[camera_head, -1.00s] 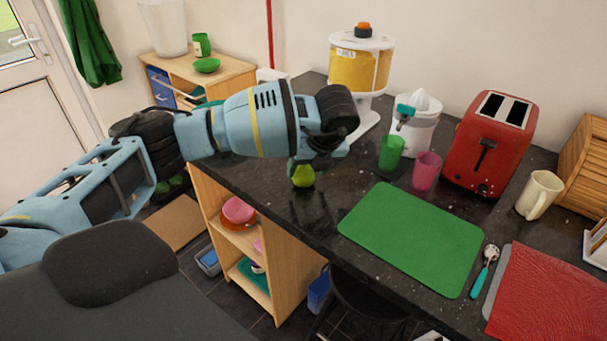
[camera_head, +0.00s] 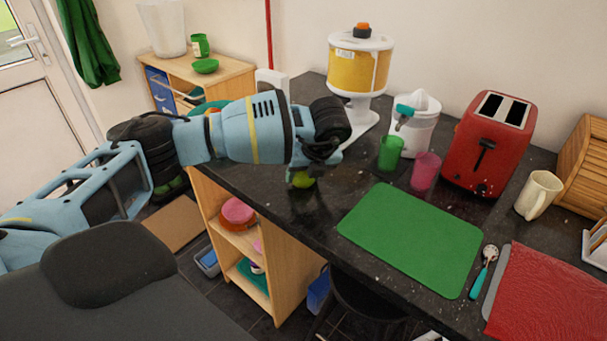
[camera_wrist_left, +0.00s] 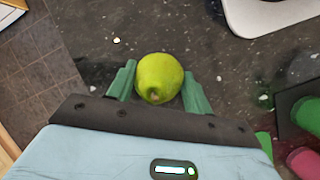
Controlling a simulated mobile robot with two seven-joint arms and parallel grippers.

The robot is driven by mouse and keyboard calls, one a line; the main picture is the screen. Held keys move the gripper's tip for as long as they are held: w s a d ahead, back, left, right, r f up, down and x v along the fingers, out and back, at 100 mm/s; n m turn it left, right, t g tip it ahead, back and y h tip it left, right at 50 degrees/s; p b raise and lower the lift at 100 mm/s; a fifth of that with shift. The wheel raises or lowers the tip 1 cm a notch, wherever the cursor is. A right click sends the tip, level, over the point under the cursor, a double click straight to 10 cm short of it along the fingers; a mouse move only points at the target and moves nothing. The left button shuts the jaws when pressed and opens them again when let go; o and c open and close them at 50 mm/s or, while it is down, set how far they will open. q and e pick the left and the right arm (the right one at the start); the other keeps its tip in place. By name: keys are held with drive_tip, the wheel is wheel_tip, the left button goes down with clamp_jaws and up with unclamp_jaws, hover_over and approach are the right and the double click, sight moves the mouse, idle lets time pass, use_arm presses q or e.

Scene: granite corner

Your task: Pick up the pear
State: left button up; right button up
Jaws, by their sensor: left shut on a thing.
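The green pear (camera_head: 303,181) is at the left part of the dark granite counter, under my left gripper. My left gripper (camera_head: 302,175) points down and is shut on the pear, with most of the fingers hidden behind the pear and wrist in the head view. In the left wrist view the pear (camera_wrist_left: 160,78) sits between the two green fingers of the gripper (camera_wrist_left: 160,88). I cannot tell whether the pear still touches the counter. My right gripper is not in view.
A green cup (camera_head: 390,152), a pink cup (camera_head: 425,171), a juicer (camera_head: 413,128) and a red toaster (camera_head: 490,145) stand to the right. A yellow dispenser (camera_head: 358,70) is behind. A green mat (camera_head: 411,238) lies nearer the front edge.

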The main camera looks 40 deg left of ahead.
use_arm(q)
drive_tip(key=shift+r, duration=0.15)
